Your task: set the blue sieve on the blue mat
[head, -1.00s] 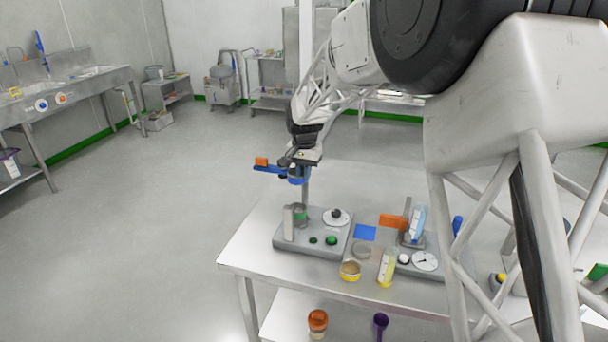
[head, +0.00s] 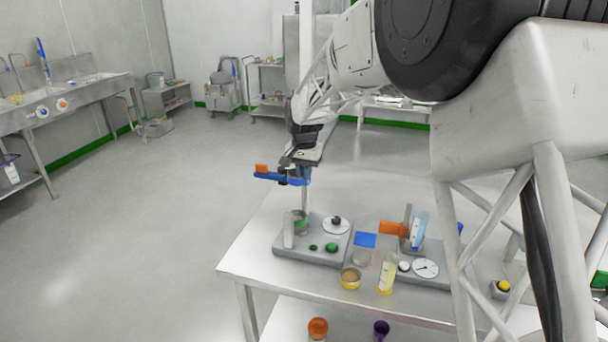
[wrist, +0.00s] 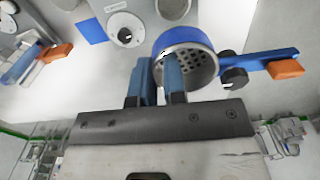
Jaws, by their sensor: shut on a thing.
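The blue sieve (wrist: 188,50) has a blue outer wall and a perforated metal bottom. In the wrist view my gripper (wrist: 158,72) is shut on its near wall, one finger inside and one outside. In the head view my gripper (head: 294,172) is above the far left part of the table, and the sieve is mostly hidden among the gripper and a blue bar. The blue mat (head: 365,240) lies flat and bare on the table, right of the sieve in the head view. It also shows in the wrist view (wrist: 91,31).
A blue bar with an orange end (head: 262,169) and a black knob (wrist: 234,79) is close beside the sieve; I cannot tell whether they touch. Grey devices with dials (head: 337,226) (head: 425,268) flank the mat. A yellow-banded dish (head: 350,279) and cylinder (head: 386,274) stand in front.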

